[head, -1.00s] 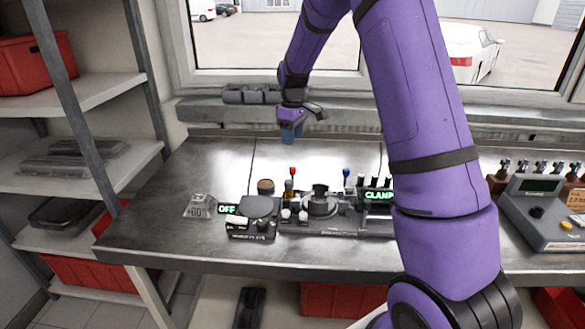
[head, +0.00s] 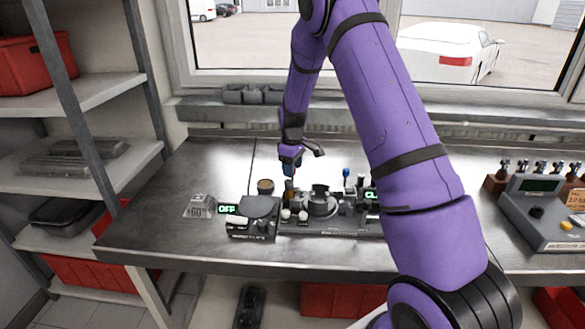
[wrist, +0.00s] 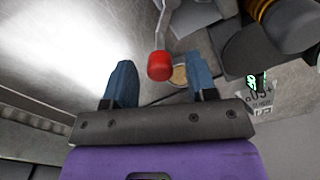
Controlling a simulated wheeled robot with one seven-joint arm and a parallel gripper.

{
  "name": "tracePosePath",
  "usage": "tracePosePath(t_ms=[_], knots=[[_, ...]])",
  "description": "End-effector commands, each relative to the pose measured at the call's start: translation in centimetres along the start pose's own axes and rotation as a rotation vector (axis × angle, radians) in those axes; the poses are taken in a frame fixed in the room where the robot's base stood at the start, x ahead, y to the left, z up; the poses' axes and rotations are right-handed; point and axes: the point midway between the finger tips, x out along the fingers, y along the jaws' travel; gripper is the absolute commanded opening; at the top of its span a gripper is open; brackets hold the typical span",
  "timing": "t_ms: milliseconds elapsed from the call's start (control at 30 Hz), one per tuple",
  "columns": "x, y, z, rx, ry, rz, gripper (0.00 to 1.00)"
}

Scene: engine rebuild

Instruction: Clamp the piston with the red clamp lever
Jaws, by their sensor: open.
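My gripper (head: 290,168) is above the fixture on the bench, blue fingers pointing down. In the wrist view my gripper (wrist: 160,68) is open, with one finger on each side of a red ball knob (wrist: 160,66). The knob tops the red clamp lever's thin metal stem (wrist: 164,20). I cannot tell whether the fingers touch it. In the head view the gripper hides the red knob. The fixture (head: 320,206) is dark, with a round holder and a second lever with a blue knob (head: 346,173). I cannot clearly pick out the piston.
A dark unit with a round plate (head: 258,207) and an "OFF" display stands left of the fixture. A small +60 block (head: 199,207) is farther left. A grey console (head: 548,215) is at right. The bench's left part (head: 165,205) is clear.

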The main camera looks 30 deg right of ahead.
Motion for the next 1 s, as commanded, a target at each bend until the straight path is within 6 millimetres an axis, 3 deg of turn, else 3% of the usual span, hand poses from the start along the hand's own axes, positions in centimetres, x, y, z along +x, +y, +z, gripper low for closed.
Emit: tracePosePath(t_ms=[333, 567, 1000], knots=[[0.42, 0.00, 0.03, 0.000, -0.001, 0.000, 0.52], [0.40, 0.00, 0.03, 0.000, -0.001, 0.000, 0.02], [0.39, 0.34, 0.23, 0.084, -0.001, 0.000, 0.02]])
